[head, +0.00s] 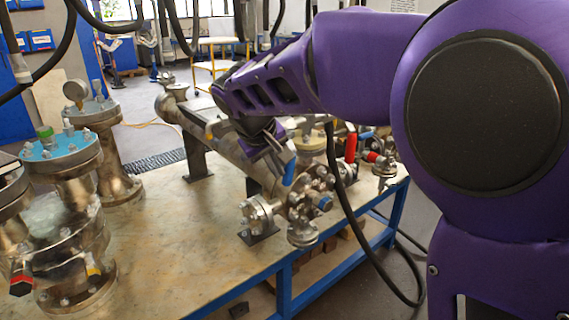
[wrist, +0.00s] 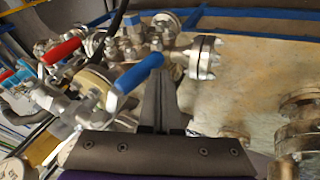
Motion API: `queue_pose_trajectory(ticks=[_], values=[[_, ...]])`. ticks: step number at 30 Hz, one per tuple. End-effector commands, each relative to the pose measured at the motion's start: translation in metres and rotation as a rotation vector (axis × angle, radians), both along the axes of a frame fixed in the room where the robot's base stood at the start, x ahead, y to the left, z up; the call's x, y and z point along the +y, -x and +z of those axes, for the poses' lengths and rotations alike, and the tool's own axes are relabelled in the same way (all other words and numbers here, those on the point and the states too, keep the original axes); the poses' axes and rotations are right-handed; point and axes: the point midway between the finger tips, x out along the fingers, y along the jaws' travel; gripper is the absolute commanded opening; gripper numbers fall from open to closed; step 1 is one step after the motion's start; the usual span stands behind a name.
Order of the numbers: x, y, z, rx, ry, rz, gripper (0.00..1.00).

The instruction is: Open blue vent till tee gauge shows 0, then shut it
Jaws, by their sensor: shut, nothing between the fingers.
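The blue vent lever (head: 289,171) stands up from the valve at the near end of the long metal vessel (head: 233,153). In the wrist view the blue lever (wrist: 139,73) slants up to the right, and its tip is close to the left of my fingers. My gripper (head: 280,143) is shut and empty, just above the lever in the head view; in the wrist view its fingers (wrist: 163,75) are together. Whether they touch the lever I cannot tell. A white dial (wrist: 14,170) is cut off at the wrist view's lower left corner; its reading is not legible, and I cannot tell if it is the tee gauge.
A red lever (head: 350,147) is to the right of the blue one and also shows in the wrist view (wrist: 62,51). Flanged vessels, one with a light-blue top (head: 62,152), stand at the left on the bench (head: 185,235). A small gauge (head: 76,90) faces sideways behind them.

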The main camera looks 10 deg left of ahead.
Motion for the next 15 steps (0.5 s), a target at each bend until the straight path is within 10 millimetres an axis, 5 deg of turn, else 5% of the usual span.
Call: queue_pose_trajectory(ticks=[15], values=[[-0.0067,-0.0070,-0.0078,0.002,0.002,-0.001,0.00]])
